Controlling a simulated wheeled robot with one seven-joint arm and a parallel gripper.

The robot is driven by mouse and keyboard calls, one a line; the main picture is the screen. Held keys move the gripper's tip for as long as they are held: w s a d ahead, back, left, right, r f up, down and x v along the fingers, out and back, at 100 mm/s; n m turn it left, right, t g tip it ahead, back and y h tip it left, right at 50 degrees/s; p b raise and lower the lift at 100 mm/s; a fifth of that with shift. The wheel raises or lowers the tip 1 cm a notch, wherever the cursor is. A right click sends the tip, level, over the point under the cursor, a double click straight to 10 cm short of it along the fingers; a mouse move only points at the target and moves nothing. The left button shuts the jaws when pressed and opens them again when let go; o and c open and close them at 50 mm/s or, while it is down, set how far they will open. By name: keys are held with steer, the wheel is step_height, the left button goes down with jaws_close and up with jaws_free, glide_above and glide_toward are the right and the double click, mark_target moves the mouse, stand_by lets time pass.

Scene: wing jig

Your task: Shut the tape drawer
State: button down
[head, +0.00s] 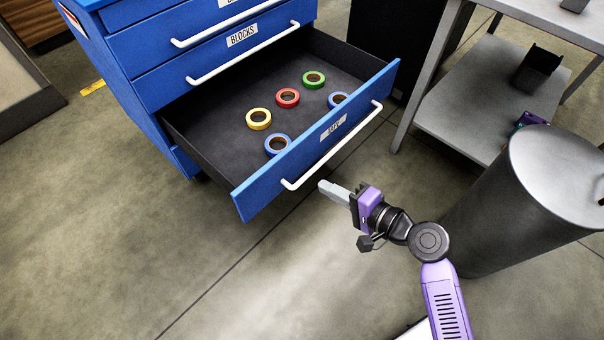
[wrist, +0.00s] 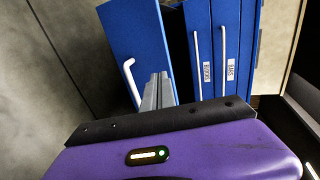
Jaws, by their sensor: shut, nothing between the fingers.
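The tape drawer (head: 322,150) is the lowest open drawer of a blue cabinet and stands pulled well out. Its blue front has a white bar handle and a label reading TAPE. Inside lie several tape rolls: yellow (head: 259,119), red (head: 288,98), green (head: 314,79) and two blue ones. My gripper (head: 328,188) is shut and empty, just in front of the drawer front, near the handle. I cannot tell whether it touches. In the wrist view the shut fingers (wrist: 157,92) point at the drawer front (wrist: 137,45), beside its white handle.
The drawers above, one labelled BLOCKS (head: 242,35), are shut. A grey metal bin (head: 505,205) stands close to my arm on the right. A grey shelf table (head: 465,110) is behind it. The floor (head: 130,240) at the left and front is clear.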

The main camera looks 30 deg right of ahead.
mark_target(281, 160)
steer(key=b+x, duration=0.1)
steer(key=x, duration=0.3)
steer(key=b+x, duration=0.1)
steer(key=x, duration=0.3)
steer(key=b+x, duration=0.1)
steer(key=x, duration=0.3)
steer(key=shift+w+a+r, duration=0.1)
steer(key=shift+w+r, duration=0.1)
steer(key=shift+w, duration=0.1)
steer(key=shift+w+a, duration=0.1)
steer(key=shift+w, duration=0.35)
